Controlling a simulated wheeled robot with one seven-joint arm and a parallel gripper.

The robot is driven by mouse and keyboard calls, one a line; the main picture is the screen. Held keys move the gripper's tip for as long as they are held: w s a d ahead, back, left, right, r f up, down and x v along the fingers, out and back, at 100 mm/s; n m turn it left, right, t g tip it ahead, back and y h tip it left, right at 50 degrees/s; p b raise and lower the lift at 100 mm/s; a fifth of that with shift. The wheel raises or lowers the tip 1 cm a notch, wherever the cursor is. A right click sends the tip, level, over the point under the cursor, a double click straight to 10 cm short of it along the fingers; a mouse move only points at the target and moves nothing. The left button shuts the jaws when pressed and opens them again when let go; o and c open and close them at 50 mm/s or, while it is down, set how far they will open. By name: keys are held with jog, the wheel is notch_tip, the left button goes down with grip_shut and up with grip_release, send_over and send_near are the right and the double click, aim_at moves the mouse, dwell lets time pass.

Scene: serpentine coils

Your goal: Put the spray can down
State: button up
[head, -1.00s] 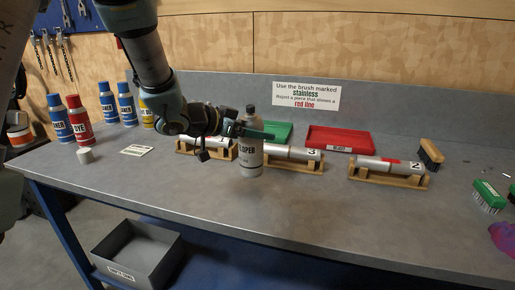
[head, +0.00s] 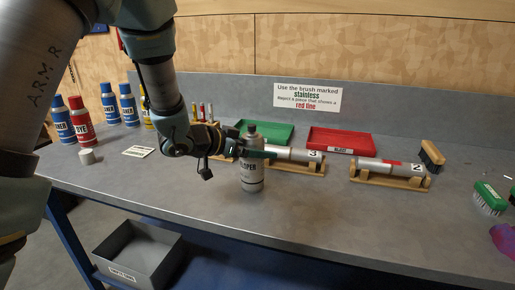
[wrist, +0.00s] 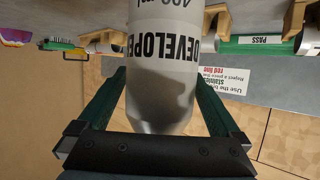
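The spray can (head: 252,178) is grey with a dark cap and a white label reading "DEVELOPER" in part. It is upright at the middle of the bench, in front of the cradles. Its base is at or very near the bench top; I cannot tell if it touches. My gripper (head: 254,152) reaches in from the left with its green fingers around the can's upper part. In the wrist view the can (wrist: 160,85) fills the space between the two fingers, which close on its sides. The cap is out of sight there.
The bench (head: 200,205) is clear left of and in front of the can. Close behind are the cradle with piece 3 (head: 290,153), a green tray (head: 270,131) and a red tray (head: 340,139). Blue cans and a red can (head: 79,120) stand left; a grey bin (head: 140,255) sits below.

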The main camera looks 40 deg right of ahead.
jog(key=shift+a+r, duration=0.1)
jog(key=shift+r, duration=0.1)
jog(key=b+v, duration=0.1)
jog(key=v, duration=1)
jog(key=shift+a+r+b, duration=0.2)
jog(key=shift+a+b, duration=0.1)
jog(key=shift+b, duration=0.05)
jog(key=w+a+f+n+t+y, duration=0.1)
jog(key=w+a+n+t+y, duration=0.2)
jog(key=w+a+n+t, duration=0.45)
jog(key=w+a+f+n+t+y, duration=0.1)
jog(key=w+a+f+y, duration=0.2)
jog(key=a, duration=0.4)
jog(key=w+a+n+t+y, duration=0.1)
jog(key=w+a+n+y, duration=0.1)
jog(key=w+a, duration=0.45)
jog(key=s+a+f+n+g+y, duration=0.1)
jog(key=s+a+f+n+y, duration=0.15)
jog(key=a, duration=0.35)
jog(key=s+a+f+n+g+y, duration=0.1)
jog(key=s+a+n+g+y, duration=0.15)
jog(key=a, duration=0.45)
jog(key=s+a+f+n+g, duration=0.2)
jog(key=s+a+g, duration=0.1)
jog(key=s, duration=0.6)
jog(key=shift+a, duration=0.55)
jog(key=shift+n, duration=0.25)
